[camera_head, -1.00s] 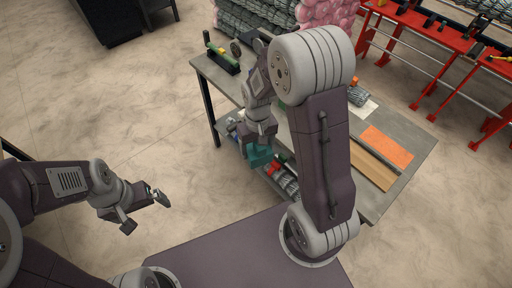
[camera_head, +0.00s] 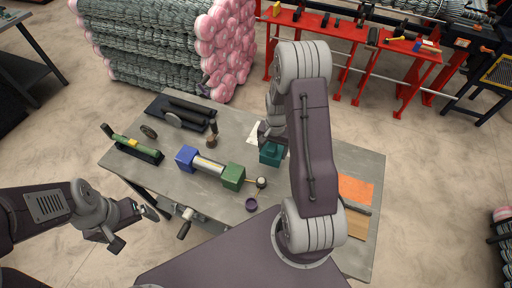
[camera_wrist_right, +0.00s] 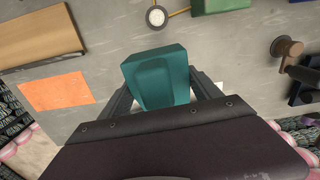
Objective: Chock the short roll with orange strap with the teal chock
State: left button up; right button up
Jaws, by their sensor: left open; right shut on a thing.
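The teal chock (camera_head: 271,153) is held by my right gripper (camera_head: 267,138) over the grey workbench. In the right wrist view the chock (camera_wrist_right: 157,75) sits between the two fingers of the right gripper (camera_wrist_right: 162,92), with the bench top beyond it. My left gripper (camera_head: 135,228) is open and empty, low at the left, clear of the bench's front edge. The short roll with orange strap does not show now in either view. My right arm hides part of the bench, including its middle right.
On the workbench (camera_head: 130,165) stand a blue block (camera_head: 187,158) and a green block (camera_head: 232,177) with a silver bar between them. An orange sheet (camera_head: 355,190) lies at the right, also seen in the right wrist view (camera_wrist_right: 57,91). Mesh rolls with pink ends (camera_head: 215,35) are stacked behind.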

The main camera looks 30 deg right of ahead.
jog(key=shift+s+d+m, duration=0.3)
jog(key=shift+d+m, duration=0.1)
jog(key=shift+w+f, duration=0.15)
jog(key=shift+w, duration=0.25)
jog(key=shift+s+a, duration=0.1)
jog(key=shift+s+f+b, duration=0.2)
jog(key=shift+f+b, duration=0.45)
jog(key=shift+f, duration=0.05)
notch_tip(320, 180, down, 6)
jog(key=b, duration=0.4)
jog(key=shift+w, duration=0.15)
pick_arm(q)
notch_tip(320, 180, down, 6)
jog(key=shift+a+r+b, duration=0.1)
jog(key=shift+r+b, duration=0.15)
jog(key=shift+b, duration=0.1)
pick_arm(e)
jog(key=shift+f, duration=0.25)
pick_arm(q)
jog(key=shift+f+b, duration=0.35)
jog(key=shift+f, duration=0.05)
pick_arm(e)
jog(key=shift+f, duration=0.5)
jog(key=shift+w+d, duration=0.95)
jog(key=shift+d, duration=0.3)
